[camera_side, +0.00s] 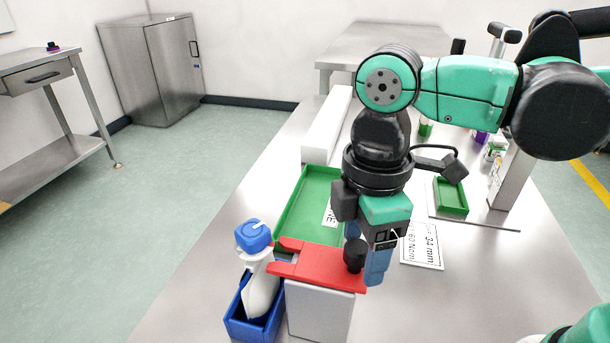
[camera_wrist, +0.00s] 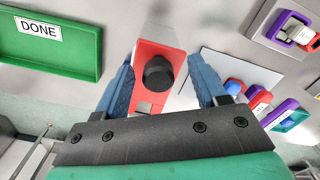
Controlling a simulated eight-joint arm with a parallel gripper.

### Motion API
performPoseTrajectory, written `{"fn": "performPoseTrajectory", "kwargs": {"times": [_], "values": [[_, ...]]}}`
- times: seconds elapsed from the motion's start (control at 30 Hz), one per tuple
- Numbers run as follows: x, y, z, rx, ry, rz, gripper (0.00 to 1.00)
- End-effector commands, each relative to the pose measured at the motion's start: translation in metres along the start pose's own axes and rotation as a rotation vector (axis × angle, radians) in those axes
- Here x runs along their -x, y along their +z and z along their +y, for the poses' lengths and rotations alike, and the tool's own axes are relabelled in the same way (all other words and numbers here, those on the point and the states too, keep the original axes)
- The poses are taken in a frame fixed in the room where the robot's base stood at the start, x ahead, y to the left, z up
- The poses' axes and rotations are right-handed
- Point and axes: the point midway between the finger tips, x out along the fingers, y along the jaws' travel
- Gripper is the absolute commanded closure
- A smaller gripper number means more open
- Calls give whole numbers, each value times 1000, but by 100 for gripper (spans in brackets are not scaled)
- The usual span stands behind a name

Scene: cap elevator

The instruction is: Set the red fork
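The red fork (camera_side: 315,262) is a flat red plate with prongs at its left end and a black knob (camera_side: 354,257) near its right end. It lies on top of a pale block (camera_side: 318,312). In the wrist view the red fork (camera_wrist: 145,57) and the black knob (camera_wrist: 158,74) show between my fingers. My gripper (camera_side: 366,250) points down at the knob end with its blue fingers apart. In the wrist view my gripper (camera_wrist: 161,65) is open, with a gap on both sides of the knob. The contact under the fork is partly hidden.
A green tray (camera_side: 290,215) marked DONE lies behind the fork. A blue bin (camera_side: 238,325) beside the block holds a white bottle with a blue cap (camera_side: 253,236). A printed card (camera_side: 422,248) and a small green tray (camera_side: 451,197) lie to the right.

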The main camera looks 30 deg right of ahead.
Motion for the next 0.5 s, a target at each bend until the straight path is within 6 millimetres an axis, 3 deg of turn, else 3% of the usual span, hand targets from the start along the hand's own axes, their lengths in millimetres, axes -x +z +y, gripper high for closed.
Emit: {"fn": "performPoseTrajectory", "kwargs": {"times": [0.33, 0.5], "values": [[2, -1, 0, 1, 1, 4, 32], [19, -1, 0, 1, 1, 4, 32]]}}
